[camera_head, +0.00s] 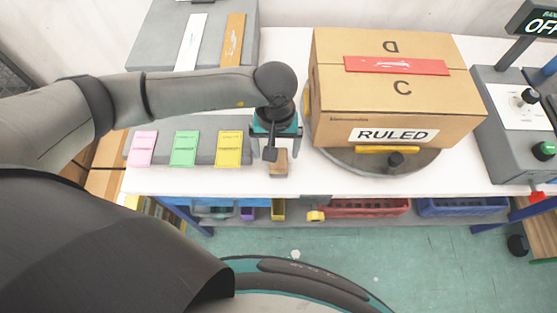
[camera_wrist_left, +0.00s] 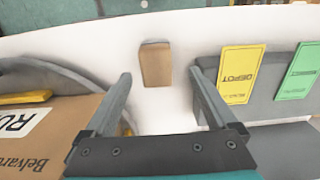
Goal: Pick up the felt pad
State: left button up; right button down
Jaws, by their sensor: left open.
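A small tan-brown pad (camera_head: 279,165), which looks like the felt pad, lies on the white table near its front edge. It also shows in the left wrist view (camera_wrist_left: 155,65), just past the fingertips and roughly centred between them. My left gripper (camera_head: 271,152) is open and empty, above and beside the pad, and partly covers it in the head view. Its two dark fingers (camera_wrist_left: 161,76) are spread in the left wrist view, with white table between them. I cannot tell the exact height above the pad. My right gripper is not in view.
A cardboard box (camera_head: 385,105) labelled RULED stands on a round grey turntable (camera_head: 425,165) right of the pad. Pink (camera_head: 144,148), green (camera_head: 185,148) and yellow (camera_head: 229,147) cards lie on a grey board to the left. A control panel (camera_head: 515,115) is at far right.

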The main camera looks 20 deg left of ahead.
pick_arm(q)
jog(key=shift+w+d+f, duration=0.1)
jog(key=shift+d+f, duration=0.05)
jog(key=shift+f, duration=1.05)
jog(key=shift+d+f, duration=0.1)
jog(key=shift+f, duration=1.05)
jog(key=shift+c, duration=0.3)
grip_shut()
jog(key=shift+r, duration=0.1)
notch_tip(320, 180, up, 20)
jog(key=p, duration=0.1)
